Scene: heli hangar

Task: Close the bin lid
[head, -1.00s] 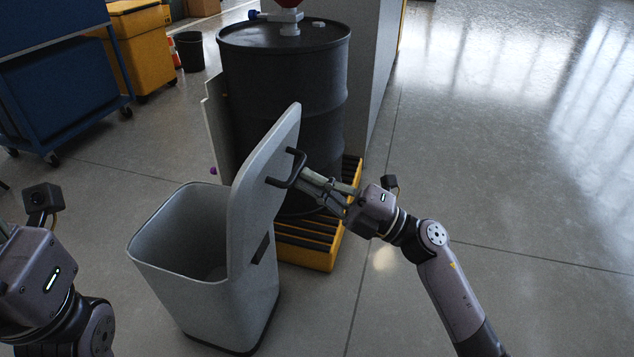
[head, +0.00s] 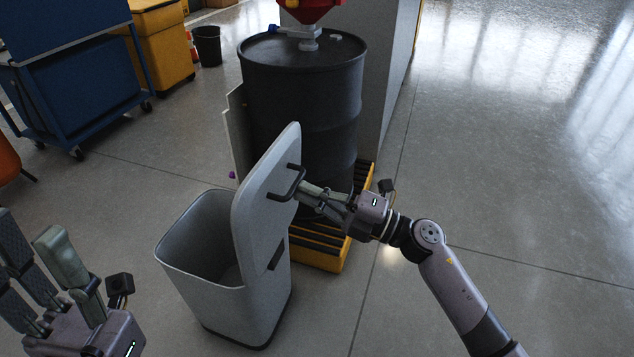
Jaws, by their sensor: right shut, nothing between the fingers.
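The grey bin (head: 238,304) stands on the floor in the middle of the head view, with its mouth uncovered on the left side. Its grey lid (head: 257,215) stands steeply up from the right side of the rim. A dark bracket-shaped handle (head: 293,181) sits on the lid's right-hand face. My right gripper (head: 303,192) is shut and empty, its fingertips at the lid's outer side by the handle; I cannot tell if they touch. My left gripper (head: 42,243) is at the lower left, fingers apart and empty, away from the bin.
A dark drum (head: 305,100) stands on a yellow-edged pallet (head: 331,262) just behind the bin. A blue cart (head: 82,85), a yellow container (head: 160,48) and a small black bin (head: 208,46) are at the back left. The floor at the right is clear.

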